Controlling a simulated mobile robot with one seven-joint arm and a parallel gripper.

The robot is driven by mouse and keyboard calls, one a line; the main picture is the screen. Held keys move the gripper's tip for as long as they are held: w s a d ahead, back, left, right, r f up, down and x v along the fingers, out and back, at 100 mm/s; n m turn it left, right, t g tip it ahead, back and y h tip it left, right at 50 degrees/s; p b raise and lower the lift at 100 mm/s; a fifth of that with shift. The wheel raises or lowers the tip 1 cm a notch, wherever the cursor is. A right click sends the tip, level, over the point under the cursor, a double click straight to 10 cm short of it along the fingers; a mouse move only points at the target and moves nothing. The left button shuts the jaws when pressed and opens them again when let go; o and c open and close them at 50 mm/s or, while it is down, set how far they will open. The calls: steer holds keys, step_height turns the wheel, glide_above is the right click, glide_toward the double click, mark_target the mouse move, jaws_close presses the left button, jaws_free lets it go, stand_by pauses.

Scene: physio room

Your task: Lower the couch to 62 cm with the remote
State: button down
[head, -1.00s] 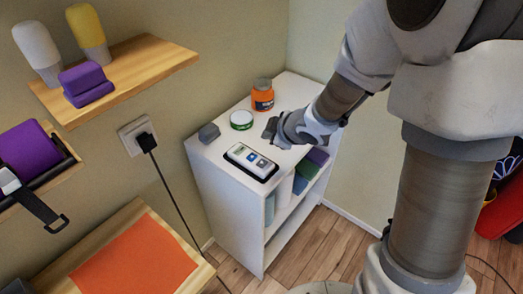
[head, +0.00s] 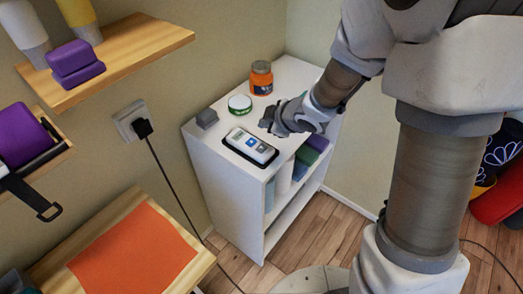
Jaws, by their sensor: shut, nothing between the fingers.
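The remote (head: 251,146), white with a small grey display and blue and dark buttons, lies in a dark holder on top of the white shelf unit (head: 207,151), near its front edge. My gripper (head: 266,122) is above the shelf top, just behind and to the right of the remote. It is shut with nothing in it and looks apart from the remote. The display is too small to read. The couch does not show clearly in this view.
On the shelf top are an orange jar (head: 261,79), a round green-rimmed tin (head: 240,104) and a grey block (head: 206,118). A wall shelf (head: 140,57) juts out at upper left. A black cable (head: 168,190) hangs from the wall socket (head: 131,122).

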mark_target(264, 150)
steer(key=shift+f+b, duration=2.8)
steer(key=shift+f, duration=0.6)
steer(key=shift+f, duration=0.1)
steer(key=shift+f+b, duration=0.3)
steer(key=shift+b, duration=0.1)
